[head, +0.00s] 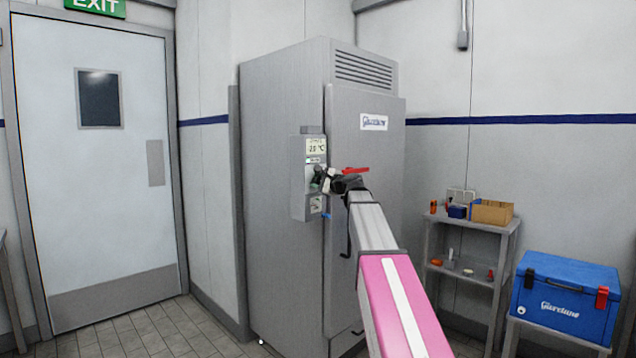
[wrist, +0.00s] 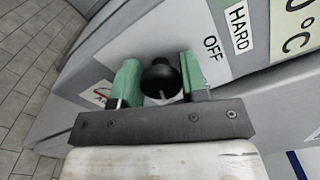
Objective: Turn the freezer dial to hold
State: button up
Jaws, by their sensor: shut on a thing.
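The freezer (head: 285,210) is a tall grey cabinet with a control box (head: 301,204) on its left side. The dial (wrist: 160,78) is a round black knob on that box. My gripper (wrist: 158,82) has green fingers, one on each side of the knob, and is shut on it. In the head view my gripper (head: 322,179) is at the box, just below the temperature display (head: 316,147), and hides the dial. An OFF label (wrist: 212,48) and a HARD label (wrist: 239,27) sit right of the knob. A label with a red mark (wrist: 101,92) is partly hidden at left. I cannot tell where the dial points.
A red handle (head: 356,170) is on the freezer door near my wrist. A shelf (head: 470,223) with small items and a blue cooler (head: 566,300) stand at right. A closed door (head: 100,190) is at left, with clear tiled floor before it.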

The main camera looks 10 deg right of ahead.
jog(key=n, duration=0.5)
jog(key=shift+f, duration=0.15)
jog(key=n, duration=0.5)
jog(key=shift+f, duration=0.1)
jog(key=shift+n, duration=0.4)
jog(key=o, duration=0.9)
jog(key=v, duration=1.1)
